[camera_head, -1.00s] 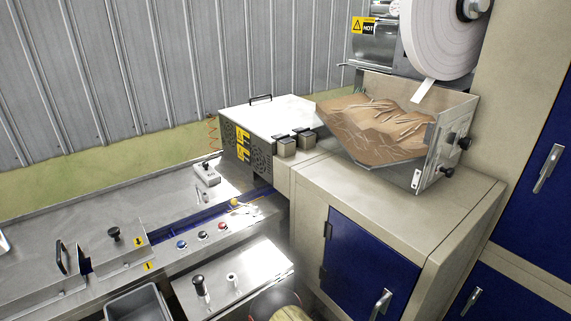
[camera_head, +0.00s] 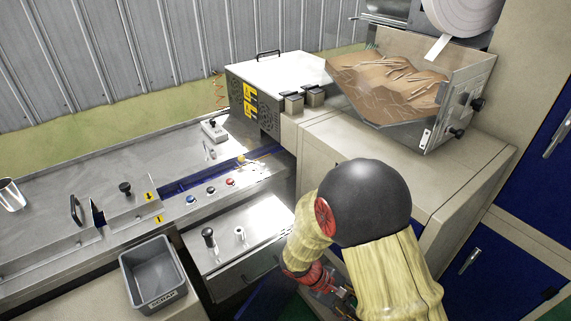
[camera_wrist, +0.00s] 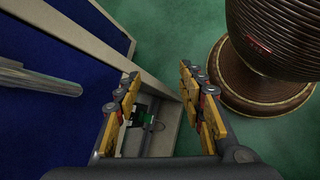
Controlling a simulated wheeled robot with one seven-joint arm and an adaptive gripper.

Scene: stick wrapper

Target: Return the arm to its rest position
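My arm is in view at the bottom centre-right of the head view, with a black rounded joint and pale yellow covers. It is bent, and its lower end points down in front of the beige machine cabinet. My gripper shows in the wrist view (camera_wrist: 160,105), with its two yellow-padded fingers apart and nothing between them. In the head view the gripper end is low in the picture and mostly hidden behind the arm.
The beige cabinet (camera_head: 390,150) bears a tray of brown sticks (camera_head: 395,85). A grey scrap bin (camera_head: 152,272) is at lower left, near the steel bench (camera_head: 70,185). A blue door (camera_wrist: 45,100) and green floor (camera_wrist: 185,40) show in the wrist view.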

